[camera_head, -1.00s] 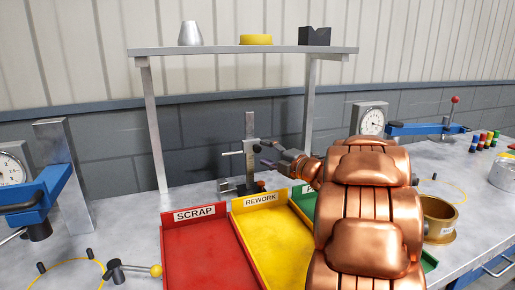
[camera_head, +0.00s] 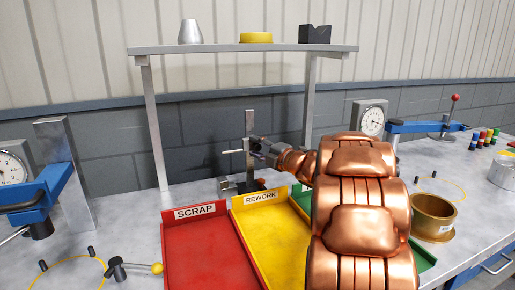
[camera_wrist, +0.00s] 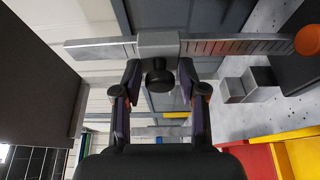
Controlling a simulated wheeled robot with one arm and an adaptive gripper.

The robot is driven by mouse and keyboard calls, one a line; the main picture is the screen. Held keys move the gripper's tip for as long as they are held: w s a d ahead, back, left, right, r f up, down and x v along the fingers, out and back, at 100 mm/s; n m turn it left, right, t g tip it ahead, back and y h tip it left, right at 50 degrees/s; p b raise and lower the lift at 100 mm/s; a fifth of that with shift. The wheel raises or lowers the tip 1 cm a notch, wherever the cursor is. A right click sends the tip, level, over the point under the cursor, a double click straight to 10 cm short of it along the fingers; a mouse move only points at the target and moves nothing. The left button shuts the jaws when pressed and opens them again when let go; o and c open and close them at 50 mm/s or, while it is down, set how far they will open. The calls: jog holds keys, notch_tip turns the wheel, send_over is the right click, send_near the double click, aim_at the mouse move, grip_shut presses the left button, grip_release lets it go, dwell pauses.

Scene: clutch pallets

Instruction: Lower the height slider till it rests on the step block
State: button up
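The height gauge's upright column (camera_head: 250,118) stands behind the trays and lies sideways across the wrist view (camera_wrist: 225,47). Its slider (camera_wrist: 158,44), with a dark round knob (camera_wrist: 160,76), is partway along the column. A thin arm (camera_head: 233,152) sticks out left from the slider in the head view. The grey step block (camera_wrist: 232,90) sits by the gauge's dark base (camera_wrist: 300,72), clear of the slider. My gripper (camera_wrist: 160,80) is open, with one finger each side of the knob and visible gaps; contact cannot be told.
An orange ball (camera_wrist: 308,40) is near the column's foot. Red scrap (camera_head: 205,250) and yellow rework (camera_head: 275,240) trays lie in front, with a green tray (camera_head: 425,260) partly behind my arm. A shelf (camera_head: 245,50) stands over the gauge. A brass ring (camera_head: 433,215) is at right.

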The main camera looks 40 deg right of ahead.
grip_shut()
notch_tip(320, 180, down, 10)
jog(key=b, duration=0.7)
jog(key=shift+r+b, duration=0.25)
jog(key=shift+b, duration=0.05)
jog(key=shift+o, duration=2.4)
grip_release()
jog(key=shift+r, duration=0.1)
